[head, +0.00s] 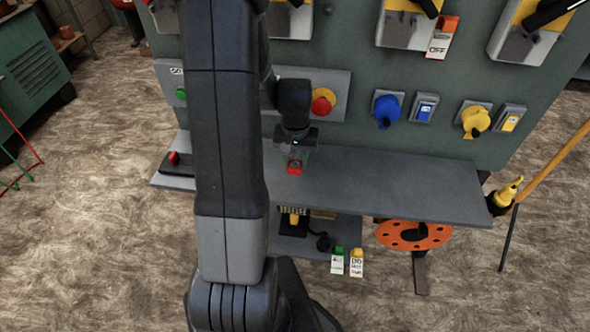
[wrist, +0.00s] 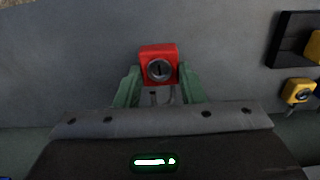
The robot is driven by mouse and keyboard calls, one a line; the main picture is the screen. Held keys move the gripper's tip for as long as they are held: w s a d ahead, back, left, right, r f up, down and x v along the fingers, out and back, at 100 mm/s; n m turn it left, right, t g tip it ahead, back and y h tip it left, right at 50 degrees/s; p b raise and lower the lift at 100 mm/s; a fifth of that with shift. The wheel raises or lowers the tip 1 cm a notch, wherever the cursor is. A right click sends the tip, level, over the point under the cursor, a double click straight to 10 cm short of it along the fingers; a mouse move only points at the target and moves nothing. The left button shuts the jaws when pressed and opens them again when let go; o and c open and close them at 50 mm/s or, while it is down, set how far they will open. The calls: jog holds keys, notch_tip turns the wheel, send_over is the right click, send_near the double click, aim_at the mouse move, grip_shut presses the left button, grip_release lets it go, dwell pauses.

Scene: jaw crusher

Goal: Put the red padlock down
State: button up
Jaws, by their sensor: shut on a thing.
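The red padlock (head: 294,168) is between the fingertips of my gripper (head: 296,158), over the grey shelf (head: 390,185) in front of the green panel. In the wrist view the padlock (wrist: 158,62) shows its red body with a round keyhole facing the camera. The green fingers of my gripper (wrist: 158,88) are shut on it from both sides. Part of its shackle shows between the fingers. I cannot tell whether the padlock touches the shelf.
The shelf is clear to the right of my gripper. A red-topped item (head: 173,157) sits at its left end. The panel behind carries a red button (head: 322,103), a blue knob (head: 387,110) and a yellow knob (head: 475,121). Tags (head: 356,262) and an orange disc (head: 412,235) are below.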

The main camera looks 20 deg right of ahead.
aim_at(296, 163)
jog(key=shift+f, duration=2.15)
jog(key=shift+f, duration=0.1)
jog(key=shift+f+b, duration=0.15)
jog(key=shift+b, duration=0.15)
jog(key=o, duration=1)
notch_tip(296, 163, up, 13)
jog(key=shift+f+p, duration=0.2)
jog(key=shift+p, duration=0.35)
